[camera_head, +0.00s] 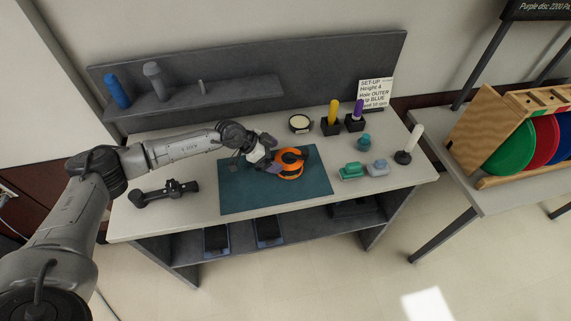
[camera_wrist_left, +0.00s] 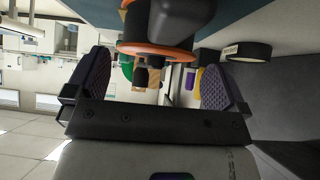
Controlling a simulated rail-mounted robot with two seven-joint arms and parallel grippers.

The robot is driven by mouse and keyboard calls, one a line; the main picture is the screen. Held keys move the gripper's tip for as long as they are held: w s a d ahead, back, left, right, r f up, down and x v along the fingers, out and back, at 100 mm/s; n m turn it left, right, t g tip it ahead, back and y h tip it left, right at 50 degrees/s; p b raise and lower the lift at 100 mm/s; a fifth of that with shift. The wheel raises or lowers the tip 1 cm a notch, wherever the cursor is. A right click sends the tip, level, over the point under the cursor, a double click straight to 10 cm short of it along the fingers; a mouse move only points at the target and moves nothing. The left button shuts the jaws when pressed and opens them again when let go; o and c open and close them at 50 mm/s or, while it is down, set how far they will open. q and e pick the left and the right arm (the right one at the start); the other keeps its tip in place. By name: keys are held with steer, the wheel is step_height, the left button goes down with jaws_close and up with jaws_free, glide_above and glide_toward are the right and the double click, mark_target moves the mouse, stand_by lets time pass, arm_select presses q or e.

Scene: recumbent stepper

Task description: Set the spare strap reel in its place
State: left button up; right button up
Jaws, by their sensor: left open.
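An orange and black reel (camera_head: 289,163), which I take to be the spare strap reel, sits on the teal mat (camera_head: 235,200) on the workbench. My left gripper (camera_head: 268,158) is low over the mat, close to the reel's left side. In the left wrist view the reel (camera_wrist_left: 158,47) shows at the top, ahead of my open left gripper (camera_wrist_left: 157,84), whose purple pads stand wide apart. Nothing is clamped between the pads; whether they touch the reel I cannot tell. My right gripper is not in view.
A round black-rimmed item (camera_head: 300,123) stands behind the mat. Yellow (camera_head: 333,110) and purple (camera_head: 357,109) handles stand in black holders. Teal blocks (camera_head: 350,172) lie right of the mat. A dark tool (camera_head: 163,192) lies left. A grey shelf (camera_head: 205,100) runs along the back.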

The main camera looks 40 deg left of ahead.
mark_target(283, 159)
arm_select(q)
steer(key=shift+b+x, duration=0.75)
steer(key=shift+x, duration=1.85)
steer(key=shift+d+r, duration=0.1)
steer(key=shift+c, duration=0.2)
steer(key=c, duration=1.1)
steer(key=shift+r, duration=0.1)
